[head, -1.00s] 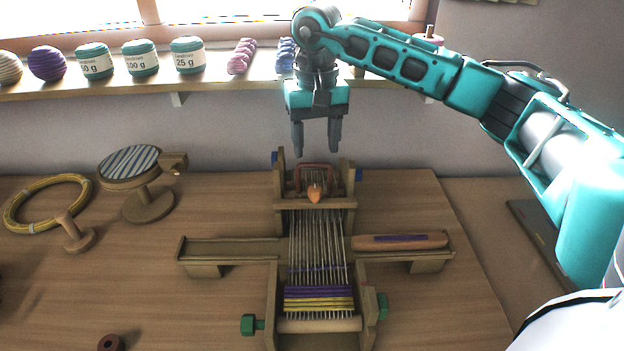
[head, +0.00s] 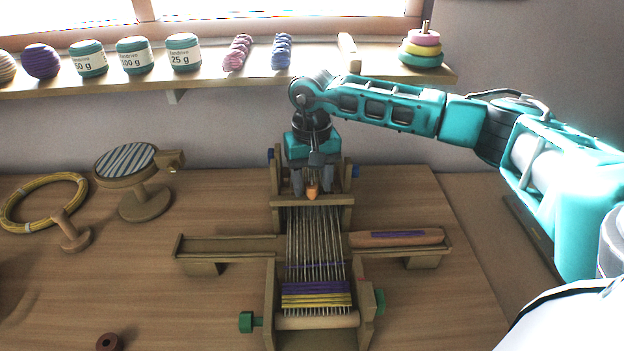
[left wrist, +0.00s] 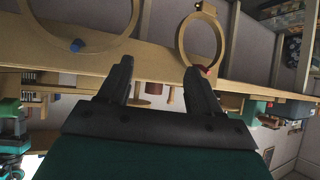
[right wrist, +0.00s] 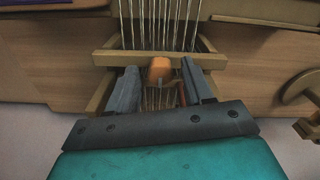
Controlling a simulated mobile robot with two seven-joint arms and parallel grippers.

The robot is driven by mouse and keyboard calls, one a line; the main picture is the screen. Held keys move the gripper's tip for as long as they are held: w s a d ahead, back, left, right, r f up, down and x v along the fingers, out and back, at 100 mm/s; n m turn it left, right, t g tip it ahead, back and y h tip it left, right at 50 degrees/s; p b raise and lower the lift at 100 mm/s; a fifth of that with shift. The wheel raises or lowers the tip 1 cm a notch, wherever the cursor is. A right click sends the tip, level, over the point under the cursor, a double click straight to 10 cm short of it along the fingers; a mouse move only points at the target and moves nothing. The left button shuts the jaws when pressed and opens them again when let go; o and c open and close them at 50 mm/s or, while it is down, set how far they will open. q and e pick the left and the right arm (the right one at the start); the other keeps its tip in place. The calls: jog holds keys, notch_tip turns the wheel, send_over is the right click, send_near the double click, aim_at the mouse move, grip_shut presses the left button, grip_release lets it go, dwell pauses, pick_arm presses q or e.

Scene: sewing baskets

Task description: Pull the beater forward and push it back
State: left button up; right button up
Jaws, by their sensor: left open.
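The small table loom stands on the table, with warp threads (head: 315,238) running toward me and a purple and yellow woven band (head: 316,297) at its front. The beater, a wooden crossbar (head: 338,201) with an orange knob (head: 312,191), is near the loom's back. My right gripper (right wrist: 159,70) is open, its fingers pointing down on either side of the knob with gaps to it. The loom's back part is partly hidden behind this gripper in the head view. My left gripper (left wrist: 158,68) is open and empty, away from the loom; it is outside the head view.
A shuttle (head: 396,238) lies on the loom's right side rail. A striped round stand (head: 128,163), a yellow hoop (head: 42,203) and a wooden spool (head: 73,234) are on the left. A wall shelf (head: 205,83) with yarn balls runs behind. The table's front left is mostly clear.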

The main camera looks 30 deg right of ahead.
jog(key=c, duration=0.7)
jog(key=shift+c, duration=1)
pick_arm(q)
jog(key=shift+s, duration=0.15)
pick_arm(e)
grip_shut()
pick_arm(q)
jog(key=shift+f, duration=0.1)
